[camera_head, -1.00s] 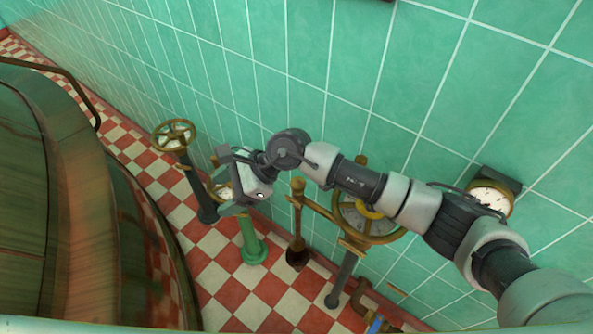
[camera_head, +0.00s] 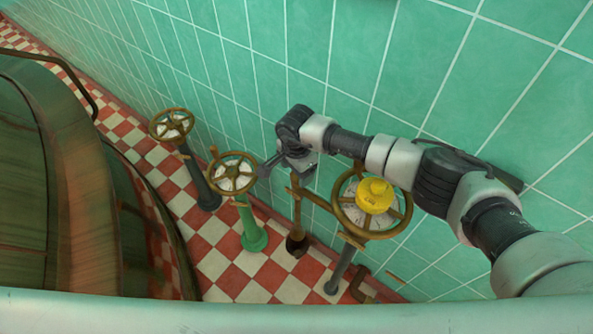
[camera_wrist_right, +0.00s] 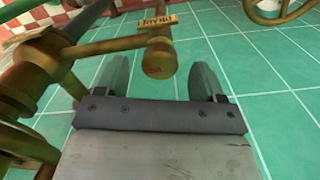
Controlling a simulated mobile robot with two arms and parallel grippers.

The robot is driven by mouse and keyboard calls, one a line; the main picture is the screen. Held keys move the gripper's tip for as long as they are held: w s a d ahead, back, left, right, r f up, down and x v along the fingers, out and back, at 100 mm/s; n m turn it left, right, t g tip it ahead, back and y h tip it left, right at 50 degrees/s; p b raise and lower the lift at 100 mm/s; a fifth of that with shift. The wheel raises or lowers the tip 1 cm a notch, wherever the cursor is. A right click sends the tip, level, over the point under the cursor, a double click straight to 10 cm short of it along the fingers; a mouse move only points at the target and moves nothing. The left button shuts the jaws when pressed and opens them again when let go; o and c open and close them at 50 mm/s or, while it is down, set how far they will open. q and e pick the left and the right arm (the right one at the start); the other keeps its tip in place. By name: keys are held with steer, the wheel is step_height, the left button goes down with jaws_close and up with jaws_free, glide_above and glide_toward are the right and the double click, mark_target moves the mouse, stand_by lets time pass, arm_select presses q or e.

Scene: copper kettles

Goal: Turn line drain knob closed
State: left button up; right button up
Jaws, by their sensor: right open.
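A brass post (camera_head: 296,215) stands by the wall in the head view, with my right gripper (camera_head: 265,170) over its upper end. In the right wrist view, a round brass knob end (camera_wrist_right: 161,58) with a small red mark sits on a brass bar. A small tag (camera_wrist_right: 158,22) is above it, its lettering too small to read surely. My right gripper (camera_wrist_right: 165,78) is open. The knob end appears between its two fingers in the picture; I cannot tell contact, and nothing is visibly clamped. My left gripper is not in view.
A brass handwheel on a green pedestal (camera_head: 252,238) stands to the left, another handwheel (camera_head: 172,125) beyond it. A wheel with a yellow hub (camera_head: 374,195) stands right, under my arm. The tiled wall is close behind; a large copper vessel (camera_head: 60,190) fills the left.

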steer(key=shift+f, duration=1)
steer(key=shift+c, duration=0.2)
steer(key=c, duration=0.9)
